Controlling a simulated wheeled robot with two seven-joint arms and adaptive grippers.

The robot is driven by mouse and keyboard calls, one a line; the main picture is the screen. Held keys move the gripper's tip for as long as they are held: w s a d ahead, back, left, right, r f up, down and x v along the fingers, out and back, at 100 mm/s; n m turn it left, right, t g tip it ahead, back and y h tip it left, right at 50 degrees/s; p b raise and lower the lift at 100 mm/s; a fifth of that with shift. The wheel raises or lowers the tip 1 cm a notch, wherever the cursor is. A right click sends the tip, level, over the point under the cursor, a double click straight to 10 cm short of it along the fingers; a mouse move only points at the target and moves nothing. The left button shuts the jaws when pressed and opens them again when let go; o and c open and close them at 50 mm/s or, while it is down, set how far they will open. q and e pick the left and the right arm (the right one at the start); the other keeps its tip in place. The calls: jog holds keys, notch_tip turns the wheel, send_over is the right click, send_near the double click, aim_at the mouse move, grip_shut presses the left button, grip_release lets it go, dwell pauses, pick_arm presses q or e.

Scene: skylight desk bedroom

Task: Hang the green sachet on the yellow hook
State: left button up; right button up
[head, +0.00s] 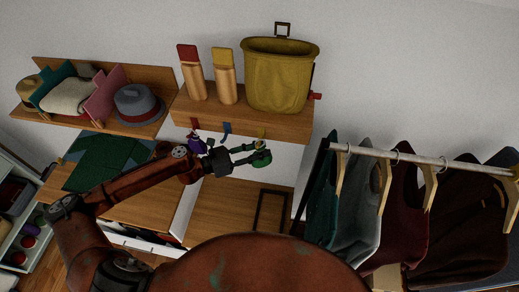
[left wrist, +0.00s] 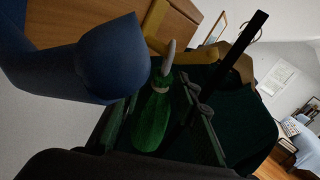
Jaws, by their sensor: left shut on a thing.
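The green sachet (head: 262,159) is held by my left gripper (head: 248,156), just under the front of the wooden shelf. In the left wrist view the sachet (left wrist: 152,122) hangs between the fingers, with a pale loop (left wrist: 168,58) standing up from its neck. The yellow hook (head: 261,133) is on the shelf front just above the sachet. In the left wrist view the loop's top overlaps the yellow hook (left wrist: 155,28); I cannot tell whether it is around the hook or only in front of it. My right gripper is not in view.
A blue hook (head: 227,129) is left of the yellow one and looms close in the left wrist view (left wrist: 92,62). A purple sachet (head: 196,144) hangs below a red hook (head: 194,124). A clothes rail (head: 400,157) with garments is on the right. A yellow bin (head: 278,77) stands on the shelf (head: 235,119).

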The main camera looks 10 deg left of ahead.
pick_arm(q)
jog(key=o, duration=1.2)
jog(key=shift+o, duration=0.2)
jog(key=shift+a, duration=0.1)
jog(key=v, duration=0.8)
